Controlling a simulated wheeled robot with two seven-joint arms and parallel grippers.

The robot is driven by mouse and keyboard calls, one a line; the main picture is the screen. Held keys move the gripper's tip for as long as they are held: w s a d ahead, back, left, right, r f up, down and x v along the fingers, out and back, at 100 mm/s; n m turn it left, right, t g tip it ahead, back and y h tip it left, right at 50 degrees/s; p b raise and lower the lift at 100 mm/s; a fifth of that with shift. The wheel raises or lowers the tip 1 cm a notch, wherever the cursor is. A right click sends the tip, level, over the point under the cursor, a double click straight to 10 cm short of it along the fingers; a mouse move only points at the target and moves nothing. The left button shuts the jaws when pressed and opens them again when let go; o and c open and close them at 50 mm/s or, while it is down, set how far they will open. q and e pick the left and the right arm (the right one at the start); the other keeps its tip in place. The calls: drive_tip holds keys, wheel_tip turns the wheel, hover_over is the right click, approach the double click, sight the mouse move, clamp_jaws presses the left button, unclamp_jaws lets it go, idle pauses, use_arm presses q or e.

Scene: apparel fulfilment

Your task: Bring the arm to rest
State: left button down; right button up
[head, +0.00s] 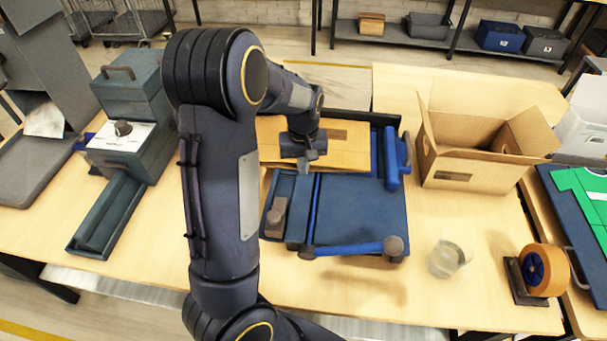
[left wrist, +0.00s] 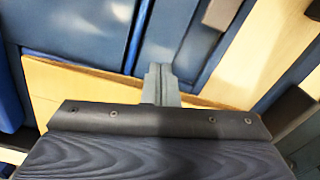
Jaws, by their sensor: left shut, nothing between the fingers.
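My left arm rises through the middle of the head view and bends over at the top. My left gripper (head: 309,157) points down over a flat tan cardboard piece (head: 345,146) at the back of a blue tray-like station (head: 365,215). In the left wrist view the narrow grey fingers (left wrist: 158,82) are together with nothing between them, above the tan piece's edge and the blue surface. I cannot tell whether they touch anything. My right gripper is not in view.
An open cardboard box (head: 470,166) stands right of the station. A clear cup (head: 448,259) and a tape dispenser (head: 538,273) are at the front right. Teal boxes (head: 130,95) and a long open teal tray (head: 108,216) are on the left. The front of the wooden table is mostly clear.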

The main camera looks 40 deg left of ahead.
use_arm(q)
wheel_tip(320, 180, up, 6)
drive_tip(key=shift+s+d, duration=0.2)
